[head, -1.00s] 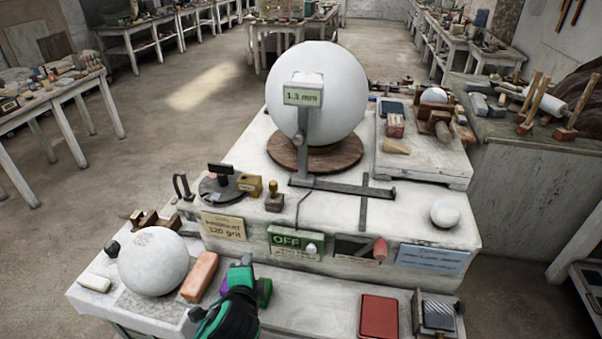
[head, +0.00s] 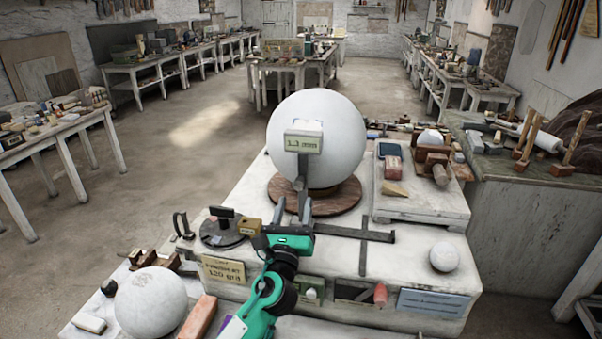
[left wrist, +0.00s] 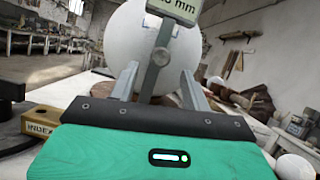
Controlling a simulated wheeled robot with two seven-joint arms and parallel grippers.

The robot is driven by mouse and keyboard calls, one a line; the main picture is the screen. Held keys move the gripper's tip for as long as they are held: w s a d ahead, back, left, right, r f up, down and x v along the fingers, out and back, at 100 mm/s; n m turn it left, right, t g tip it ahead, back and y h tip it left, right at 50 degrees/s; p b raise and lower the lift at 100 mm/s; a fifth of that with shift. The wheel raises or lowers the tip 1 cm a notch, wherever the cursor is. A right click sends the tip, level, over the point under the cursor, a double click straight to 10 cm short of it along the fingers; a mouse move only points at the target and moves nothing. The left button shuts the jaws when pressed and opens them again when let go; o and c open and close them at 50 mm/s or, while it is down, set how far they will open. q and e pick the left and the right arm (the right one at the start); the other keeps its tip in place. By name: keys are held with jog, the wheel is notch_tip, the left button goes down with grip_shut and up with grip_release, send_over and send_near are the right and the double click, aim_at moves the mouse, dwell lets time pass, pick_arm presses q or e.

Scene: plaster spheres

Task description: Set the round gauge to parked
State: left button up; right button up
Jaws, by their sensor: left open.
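The round gauge has a display reading 1.3 mm (head: 304,142) on an upright grey arm (head: 302,172), in front of a big white plaster sphere (head: 325,125). In the left wrist view its arm and round pivot knob (left wrist: 162,57) show close up, with the display (left wrist: 174,8) partly cut off at the top. My left gripper (head: 291,207) is open at the lower part of the gauge arm. In the wrist view its two fingers (left wrist: 160,78) stand on either side of the arm; I cannot tell whether they touch it. My right gripper is not in view.
The big sphere rests on a round wooden base (head: 340,199). A yellow INDEX block (left wrist: 38,122) and a dark disc (head: 221,233) lie left of my gripper. A small white sphere (head: 444,257) sits at right. A raised slab (head: 421,208) with tools stands at the back right.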

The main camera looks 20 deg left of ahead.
aim_at(301, 177)
pick_arm(q)
jog(key=p+x, duration=0.2)
jog(key=x, duration=0.6)
jog(key=shift+w+r, duration=0.15)
jog(key=shift+w, duration=0.15)
grip_shut()
